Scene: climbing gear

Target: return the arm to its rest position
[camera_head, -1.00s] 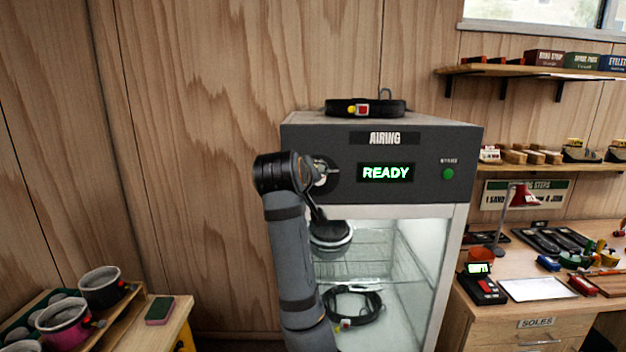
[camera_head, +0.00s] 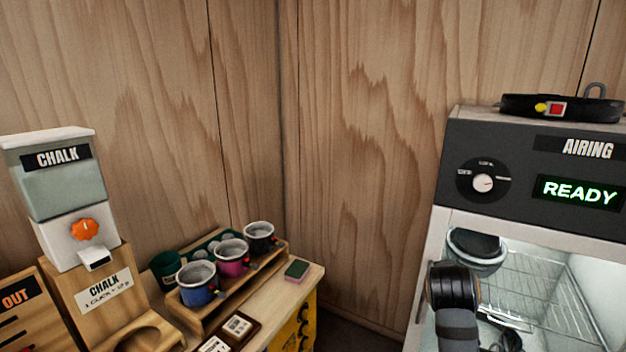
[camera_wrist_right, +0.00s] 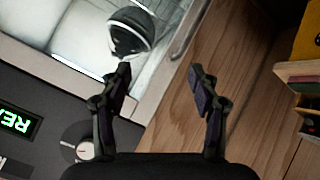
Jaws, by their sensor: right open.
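My right arm (camera_head: 455,295) rises from the bottom of the head view in front of the airing cabinet's lower left side. Its fingers are hidden there. In the right wrist view my right gripper (camera_wrist_right: 160,85) is open, with nothing between its two fingers. The cabinet (camera_head: 497,140) shows READY on its display, and its dial (camera_head: 483,183) is on the front panel. A dark-topped, light-rimmed pot-like thing (camera_head: 477,250) is inside the cabinet at upper left; it also shows beyond the left finger in the wrist view (camera_wrist_right: 130,32). My left gripper is not in view.
A black belt (camera_head: 560,108) lies on the cabinet. To the left, a wooden rack holds blue (camera_head: 199,283), pink (camera_head: 232,257) and black (camera_head: 260,237) chalk pots. A chalk dispenser (camera_head: 70,195) stands farther left. Bare wooden wall and a gap separate table and cabinet.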

